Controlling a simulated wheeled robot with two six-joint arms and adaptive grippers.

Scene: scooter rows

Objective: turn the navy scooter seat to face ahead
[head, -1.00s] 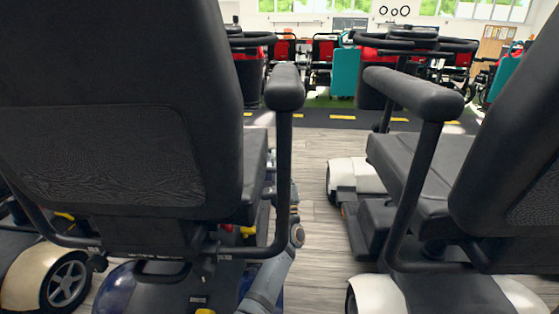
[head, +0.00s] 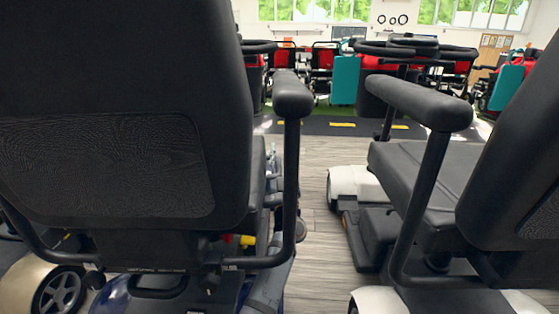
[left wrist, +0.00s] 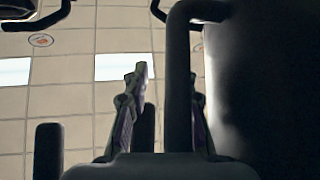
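The navy scooter (head: 116,300) stands at the left, its dark blue body low in the head view. Its black seat (head: 105,165) shows from behind, with the backrest filling the left side. The seat's right armrest (head: 293,95) stands near the middle on a bent black tube. My left gripper (head: 274,165) is beyond this tube, partly hidden by it. In the left wrist view, the fingers of my left gripper (left wrist: 167,78) are apart. A dark upright tube (left wrist: 178,75) shows between them; I cannot tell whether they touch it. My right gripper is not in view.
A second scooter with white body parts (head: 360,183) and a black seat (head: 430,180) stands close at the right. A narrow strip of wood floor (head: 318,230) lies between. A cream-coloured scooter (head: 25,290) is at the lower left. More scooters line the far side.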

